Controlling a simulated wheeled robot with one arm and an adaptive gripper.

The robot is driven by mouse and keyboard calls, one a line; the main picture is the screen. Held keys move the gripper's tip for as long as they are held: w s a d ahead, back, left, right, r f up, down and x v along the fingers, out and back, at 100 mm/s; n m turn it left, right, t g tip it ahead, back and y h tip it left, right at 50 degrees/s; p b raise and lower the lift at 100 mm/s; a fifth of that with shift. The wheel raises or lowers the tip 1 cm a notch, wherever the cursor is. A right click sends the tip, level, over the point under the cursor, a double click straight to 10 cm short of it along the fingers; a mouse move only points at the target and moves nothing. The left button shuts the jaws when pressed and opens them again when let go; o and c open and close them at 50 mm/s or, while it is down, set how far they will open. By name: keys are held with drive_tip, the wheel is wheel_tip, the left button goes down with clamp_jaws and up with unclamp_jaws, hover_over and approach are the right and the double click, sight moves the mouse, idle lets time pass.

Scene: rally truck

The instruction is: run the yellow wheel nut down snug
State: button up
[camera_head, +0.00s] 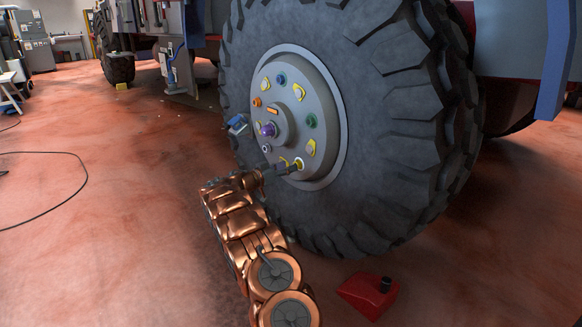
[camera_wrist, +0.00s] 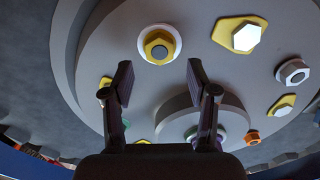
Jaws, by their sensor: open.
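In the head view my gripper (camera_head: 283,169) reaches the lower right of the hub, close to the yellow nut (camera_head: 299,164). Whether the fingers touch the nut, and how far it is threaded, I cannot tell.
Yellow plates with pale nuts (camera_wrist: 245,36), a white nut (camera_wrist: 293,72) and an orange nut (camera_wrist: 252,138) surround it. The raised hub centre (camera_head: 270,130) projects nearby. The big tyre (camera_head: 395,140) surrounds the hub.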

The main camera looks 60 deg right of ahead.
drive_tip(key=v, duration=0.9)
drive_tip(key=shift+a, duration=0.1)
